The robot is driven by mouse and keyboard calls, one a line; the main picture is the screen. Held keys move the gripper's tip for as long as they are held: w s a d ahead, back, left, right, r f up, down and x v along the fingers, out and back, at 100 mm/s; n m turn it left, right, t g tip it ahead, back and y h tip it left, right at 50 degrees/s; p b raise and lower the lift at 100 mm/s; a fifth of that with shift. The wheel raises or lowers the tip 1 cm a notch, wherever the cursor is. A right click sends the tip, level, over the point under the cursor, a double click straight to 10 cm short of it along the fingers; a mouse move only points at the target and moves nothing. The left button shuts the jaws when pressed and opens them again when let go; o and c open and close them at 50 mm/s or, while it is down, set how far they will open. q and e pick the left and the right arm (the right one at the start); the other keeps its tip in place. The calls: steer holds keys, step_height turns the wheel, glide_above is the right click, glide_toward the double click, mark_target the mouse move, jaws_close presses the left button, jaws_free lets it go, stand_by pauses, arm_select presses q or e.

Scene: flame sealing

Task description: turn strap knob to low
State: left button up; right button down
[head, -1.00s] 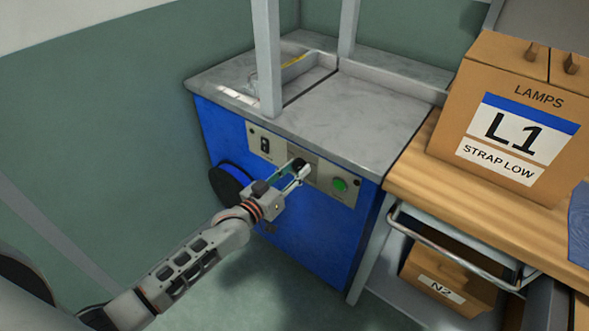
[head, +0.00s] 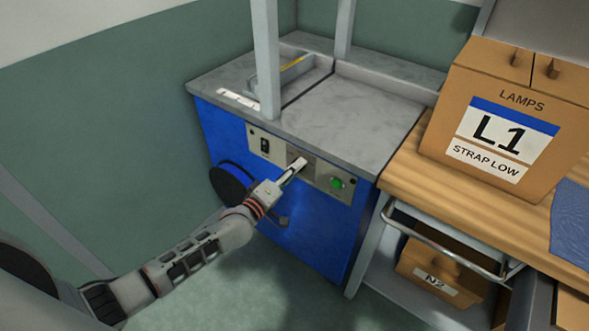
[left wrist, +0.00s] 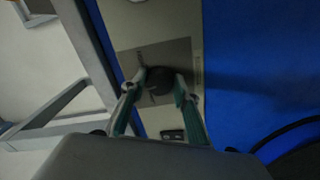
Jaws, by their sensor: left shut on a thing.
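The strap knob (left wrist: 160,77) is a dark round knob on the grey control panel of the blue machine (head: 310,235). In the left wrist view it sits between the two fingertips of my left gripper (left wrist: 157,88). In the head view my left gripper (head: 298,165) reaches the panel (head: 318,178) and covers most of the knob. It is shut on the knob. The knob's pointer and the scale marks are too dark and small to read. My right gripper is not in view.
A black switch (head: 265,146) is left of the knob and a green button (head: 337,183) is right of it. A box marked LAMPS L1 STRAP LOW (head: 500,130) stands on the wooden bench (head: 430,180). A box marked N2 (head: 437,275) sits below, behind a metal rail (head: 440,245).

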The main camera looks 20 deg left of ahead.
arm_select(q)
steer(key=n+b, duration=0.1)
steer(key=n, duration=0.9)
steer(key=shift+r, duration=0.1)
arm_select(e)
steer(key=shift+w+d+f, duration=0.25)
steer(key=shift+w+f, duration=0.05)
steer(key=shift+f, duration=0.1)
arm_select(q)
steer(key=shift+n, duration=0.4)
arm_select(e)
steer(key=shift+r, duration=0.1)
arm_select(q)
steer(key=o, duration=1.1)
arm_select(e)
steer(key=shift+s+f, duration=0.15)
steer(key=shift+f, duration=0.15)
